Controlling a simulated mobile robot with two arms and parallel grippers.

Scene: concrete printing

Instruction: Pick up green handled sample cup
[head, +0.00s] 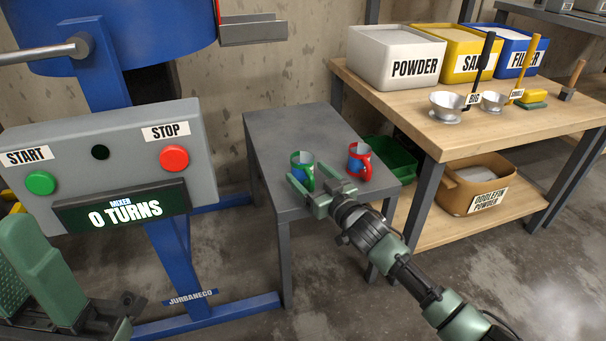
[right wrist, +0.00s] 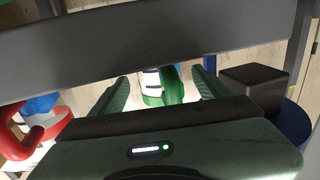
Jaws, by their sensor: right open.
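The green-handled cup (head: 303,161), with a green rim and blue on its body, stands upright on the small grey table (head: 285,128). My right gripper (head: 307,174) is open, with its fingers reaching over the table on either side of the cup's handle side. In the right wrist view, the green handle (right wrist: 171,84) shows between the two open fingertips (right wrist: 162,82); part of the cup is hidden by a dark bar across the picture. My left gripper (head: 38,262) shows partly at the lower left, apart from the cups; its opening is unclear.
A red-handled cup (head: 359,162) stands just right of the green one; its handle also shows in the right wrist view (right wrist: 15,132). The mixer panel (head: 110,165) is at left. A wooden workbench (head: 425,128) with bins and scoops is at right.

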